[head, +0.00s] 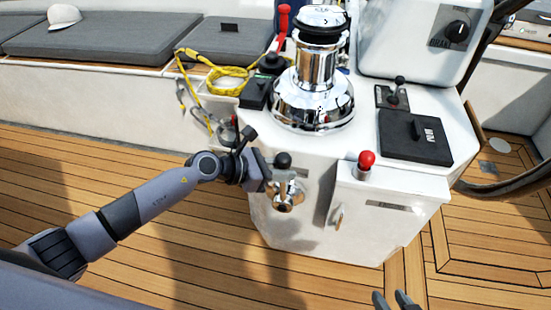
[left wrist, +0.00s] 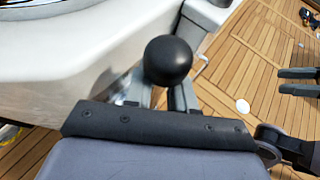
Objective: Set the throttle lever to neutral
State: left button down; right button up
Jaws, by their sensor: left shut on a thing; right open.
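The throttle lever has a black ball knob (head: 283,160) and a chrome round mount (head: 287,198) on the front side of the white console. My left gripper (head: 279,178) is shut on the lever just below the knob. In the left wrist view the black knob (left wrist: 168,61) stands up between the two fingers, which hide most of the lever's stem. The lever looks about upright in the head view; its exact angle is hard to tell. My right gripper (head: 394,300) is open and empty at the bottom edge, over the deck, and its fingers also show in the left wrist view (left wrist: 299,81).
A red knob (head: 367,160) stands on a white box right of the lever. A chrome winch (head: 314,85), a small black lever (head: 398,88) and a black panel (head: 415,137) are on the console top. Yellow rope (head: 228,72) lies behind. The teak deck in front is clear.

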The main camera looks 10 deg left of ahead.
pick_arm(q)
jog(key=shift+w+d+r, duration=0.15)
jog(key=shift+r, duration=0.25)
jog(key=shift+w+d+r, duration=0.1)
jog(key=shift+w+r, duration=0.05)
jog(key=shift+r, duration=0.2)
pick_arm(e)
jog(key=shift+r, duration=0.6)
pick_arm(q)
jog(key=c, duration=0.8)
grip_release()
jog(key=shift+s+f, duration=0.1)
jog(key=shift+f, duration=0.1)
jog(key=shift+f, duration=0.1)
jog(key=shift+p+v, duration=0.7)
jog(key=shift+v, duration=2.9)
pick_arm(e)
jog(key=shift+s+d+r, duration=0.1)
jog(key=shift+r, duration=0.05)
pick_arm(q)
jog(key=shift+s+d, duration=0.1)
jog(key=shift+d, duration=0.05)
